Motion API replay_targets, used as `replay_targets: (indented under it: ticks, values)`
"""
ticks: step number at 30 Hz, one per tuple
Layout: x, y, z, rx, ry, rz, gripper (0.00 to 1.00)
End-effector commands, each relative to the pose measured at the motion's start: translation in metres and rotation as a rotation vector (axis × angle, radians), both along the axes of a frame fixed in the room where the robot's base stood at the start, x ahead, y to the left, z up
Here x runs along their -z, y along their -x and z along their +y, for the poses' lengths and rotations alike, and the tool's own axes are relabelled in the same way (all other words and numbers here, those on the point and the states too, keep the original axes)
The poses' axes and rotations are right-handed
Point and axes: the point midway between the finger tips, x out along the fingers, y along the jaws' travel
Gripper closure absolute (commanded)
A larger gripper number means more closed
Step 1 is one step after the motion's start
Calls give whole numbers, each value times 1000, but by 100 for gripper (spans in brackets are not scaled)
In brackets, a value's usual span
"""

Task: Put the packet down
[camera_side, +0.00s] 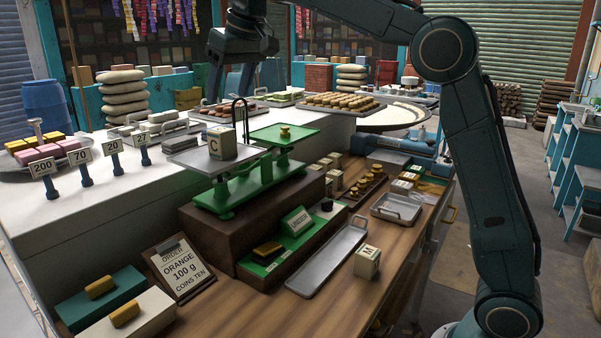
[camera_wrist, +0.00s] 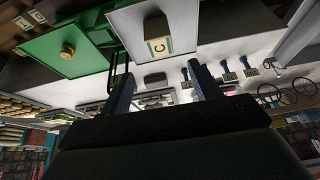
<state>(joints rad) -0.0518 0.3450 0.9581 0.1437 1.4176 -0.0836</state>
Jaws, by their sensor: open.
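A cream packet marked C (camera_side: 222,142) stands upright on the left grey pan (camera_side: 190,158) of the green balance scale (camera_side: 240,190). It also shows on that pan in the wrist view (camera_wrist: 158,44). A small brass weight (camera_side: 285,131) sits on the green right pan (camera_side: 290,139). My gripper (camera_side: 231,92) is above the packet, apart from it. Its two fingers are spread with nothing between them, as the wrist view also shows (camera_wrist: 162,74). A similar block marked M (camera_side: 367,262) stands on the wooden counter.
An order board (camera_side: 181,270) reading "ORANGE 100 g COINS TEN" leans at the front. A long empty metal tray (camera_side: 328,258) lies right of the scale's base. Numbered signs (camera_side: 78,157) stand at the left. Some wooden counter (camera_side: 290,315) in front is bare.

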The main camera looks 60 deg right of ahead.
Motion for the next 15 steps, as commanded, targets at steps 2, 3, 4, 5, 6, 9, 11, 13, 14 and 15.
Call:
replay_targets:
  ticks: [2,3,4,5,6,9,11,13,14,15]
  values:
    - [-4,2,0,0,-1,-1,38]
    - [-5,2,0,-1,0,-1,38]
    - [-6,3,0,-1,0,-1,38]
    - [-6,3,0,-1,0,-1,38]
    - [-6,3,0,-2,-1,0,38]
    - [-6,3,0,-2,-1,0,38]
    - [-6,3,0,-2,-1,0,38]
    - [-6,3,0,-1,-1,0,38]
    - [-6,3,0,-1,-1,0,38]
    - [-6,3,0,-1,-1,0,38]
